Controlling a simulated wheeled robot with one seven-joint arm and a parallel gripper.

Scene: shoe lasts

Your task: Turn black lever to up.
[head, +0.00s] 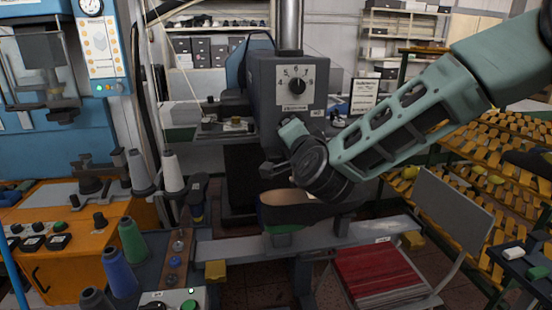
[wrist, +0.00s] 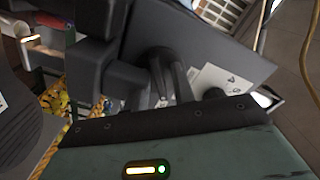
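A grey machine head (head: 262,85) stands upright in the middle of the head view. My gripper (head: 278,169) is at the lower front of this machine, under the dial, and my wrist covers part of that area. In the wrist view, a dark, lever-like part (wrist: 168,78) stands against a dark grey panel (wrist: 225,45) beside a white label (wrist: 222,82). I cannot tell for sure that it is the black lever, nor its setting. My fingers are not clear enough to show whether they are open.
An orange control box (head: 85,235) and thread cones (head: 118,270) stand at the left. A chair with a red seat (head: 375,278) is at the lower right. Racks of yellow lasts (head: 505,150) stand at the right.

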